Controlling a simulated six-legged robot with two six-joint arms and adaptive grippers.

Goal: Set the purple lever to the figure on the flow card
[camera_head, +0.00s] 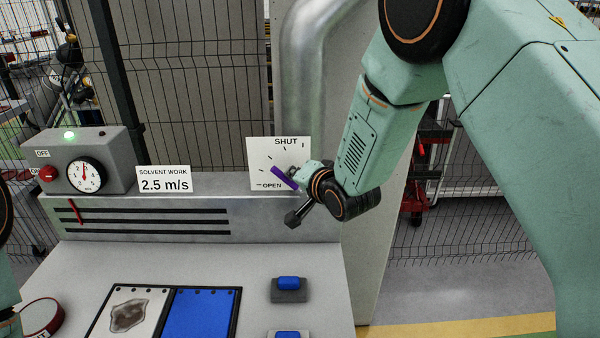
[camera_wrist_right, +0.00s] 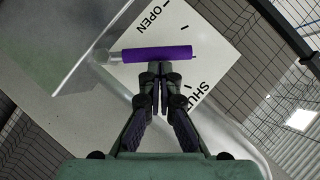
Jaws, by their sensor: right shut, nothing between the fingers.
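The purple lever (camera_head: 284,178) is on a white dial plate (camera_head: 263,152) marked SHUT at the top and OPEN at the lower left. The lever points up and left from its pivot, a little above the OPEN mark. In the right wrist view the purple lever (camera_wrist_right: 158,53) lies across the plate. My right gripper (camera_wrist_right: 158,68) is shut and empty, its fingertips at the lever's side; I cannot tell whether they touch. In the head view it is partly hidden beside the plate. The flow card (camera_head: 164,180) reads SOLVENT WORK 2.5 m/s. My left gripper's jaws are not seen.
A grey box (camera_head: 90,160) carries a round gauge (camera_head: 84,175), a red knob and a lit green lamp. Below is a slotted vent (camera_head: 140,222) with a red strip. The bench holds a framed tray (camera_head: 205,312), blue blocks (camera_head: 289,283) and a red-rimmed round dish (camera_head: 42,318).

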